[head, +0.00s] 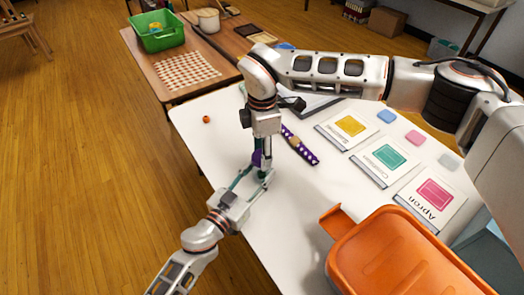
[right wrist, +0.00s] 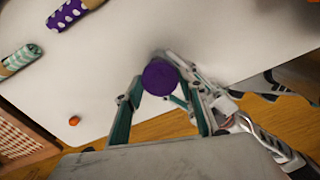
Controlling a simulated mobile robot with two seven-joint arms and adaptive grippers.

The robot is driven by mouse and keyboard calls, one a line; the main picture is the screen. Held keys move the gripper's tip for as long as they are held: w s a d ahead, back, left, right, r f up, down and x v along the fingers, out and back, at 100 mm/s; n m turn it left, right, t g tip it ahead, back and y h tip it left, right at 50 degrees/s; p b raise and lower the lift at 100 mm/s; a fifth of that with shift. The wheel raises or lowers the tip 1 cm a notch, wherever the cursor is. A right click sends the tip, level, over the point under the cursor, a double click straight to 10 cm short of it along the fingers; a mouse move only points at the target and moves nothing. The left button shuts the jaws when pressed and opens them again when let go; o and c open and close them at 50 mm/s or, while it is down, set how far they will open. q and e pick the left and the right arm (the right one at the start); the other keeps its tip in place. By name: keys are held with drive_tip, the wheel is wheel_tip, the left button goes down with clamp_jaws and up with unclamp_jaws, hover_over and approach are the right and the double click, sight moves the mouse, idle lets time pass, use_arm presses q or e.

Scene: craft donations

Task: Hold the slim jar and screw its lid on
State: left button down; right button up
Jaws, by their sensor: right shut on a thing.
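The purple round lid (right wrist: 160,77) shows from above in the right wrist view, between the fingers of my right gripper (right wrist: 160,100). A small purple part of it (head: 257,157) also shows in the head view. My right gripper (head: 262,170) points down over the table and is shut on the lid. My left gripper (head: 258,178) reaches in from the lower left, with its fingertips close beneath the right one. The slim jar is hidden by the lid and the grippers, so I cannot tell how the lid sits on it or whether the left fingers are closed on it.
An orange bin (head: 345,262) stands at the table's front right. Several packets, including a yellow one (head: 350,126), lie at the right. A purple dotted roll (head: 300,146) lies just behind the grippers. A small orange ball (head: 206,119) lies left. The white table (head: 215,150) is clear around it.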

drive_tip(key=m, duration=0.7)
drive_tip(key=shift+s+m, duration=0.1)
drive_tip(key=shift+m, duration=0.3)
drive_tip(key=m, duration=0.3)
drive_tip(key=shift+a+m, duration=0.1)
drive_tip(key=shift+m, duration=1.4)
drive_tip(key=o, duration=0.8)
